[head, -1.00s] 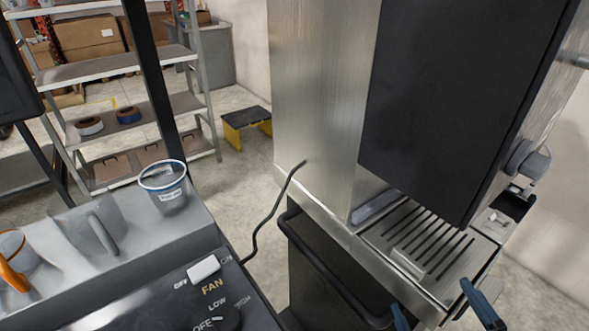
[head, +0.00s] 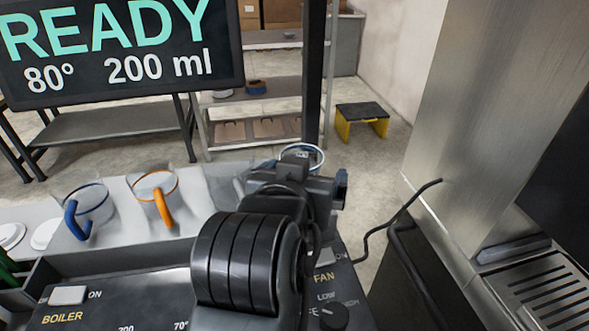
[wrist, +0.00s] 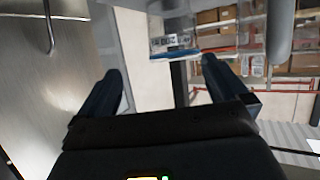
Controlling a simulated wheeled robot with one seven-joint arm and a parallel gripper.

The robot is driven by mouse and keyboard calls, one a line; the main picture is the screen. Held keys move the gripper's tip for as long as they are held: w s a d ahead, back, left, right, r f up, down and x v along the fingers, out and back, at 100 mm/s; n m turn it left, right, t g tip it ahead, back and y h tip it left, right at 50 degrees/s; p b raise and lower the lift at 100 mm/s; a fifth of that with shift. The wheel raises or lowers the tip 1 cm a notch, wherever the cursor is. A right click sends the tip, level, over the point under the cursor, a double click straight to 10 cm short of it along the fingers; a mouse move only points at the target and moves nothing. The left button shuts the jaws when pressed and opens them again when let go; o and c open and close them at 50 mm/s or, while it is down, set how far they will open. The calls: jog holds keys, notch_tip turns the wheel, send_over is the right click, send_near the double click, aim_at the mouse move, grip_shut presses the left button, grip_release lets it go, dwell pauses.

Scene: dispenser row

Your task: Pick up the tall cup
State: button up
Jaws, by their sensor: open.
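A clear cup with a blue rim and a printed label (wrist: 172,42) shows in the wrist view just beyond my fingertips, upside down in that picture. In the head view its rim (head: 318,155) shows behind my gripper, which hides most of the cup. My gripper (wrist: 160,68) is open, with a finger on either side of the view and nothing held between them. I cannot tell the exact gap to the cup. A clear cup with an orange rim and handle (head: 163,206) and one with a blue handle (head: 72,220) stand to its left on the grey ledge.
The dark control panel (head: 130,285) with a FAN knob (head: 333,317) lies in front of the ledge. A tall steel machine (head: 475,130) with a drip grate (head: 555,295) stands at the right. A READY screen (head: 120,50) is at the back left. A black cable (head: 390,222) curves beside the machine.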

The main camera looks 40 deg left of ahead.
aim_at(305, 155)
jog(key=shift+s+a, duration=0.2)
jog(key=shift+a, duration=0.3)
jog(key=shift+w+a, duration=0.15)
jog(key=shift+a, duration=0.05)
jog(key=x, duration=0.2)
jog(key=p+x, duration=0.1)
jog(key=x, duration=0.1)
jog(key=p+x, duration=0.1)
jog(key=x, duration=0.2)
jog(key=shift+a, duration=0.3)
jog(key=c, duration=1)
jog(key=shift+r, duration=0.1)
